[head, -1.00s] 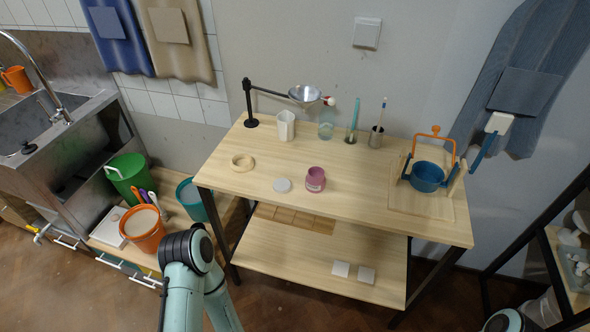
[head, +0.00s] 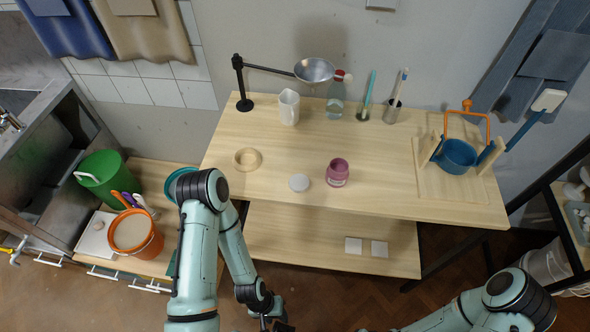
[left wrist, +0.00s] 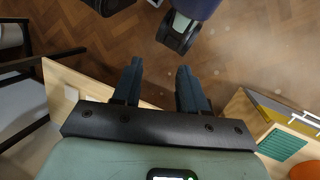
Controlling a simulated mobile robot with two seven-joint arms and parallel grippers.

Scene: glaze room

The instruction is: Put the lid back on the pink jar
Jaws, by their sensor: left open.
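The pink jar (head: 337,172) stands upright on the wooden table top (head: 390,195), near its front edge, with its top uncovered. A pale grey-white round lid (head: 299,182) lies flat on the table just left of the jar, apart from it. My left gripper is low in front of the table at the bottom edge of the head view, well away from jar and lid. In the left wrist view its two fingers (left wrist: 160,88) are apart with nothing between them, over the floor. My right arm enters at the bottom right; its gripper is out of frame.
A wooden ring (head: 247,160) lies left of the lid. A white jug (head: 289,107), a bottle (head: 335,101) and a magnifier lamp (head: 313,70) stand behind. A blue pot (head: 456,157) in a wooden frame is at the right. The table around jar and lid is clear.

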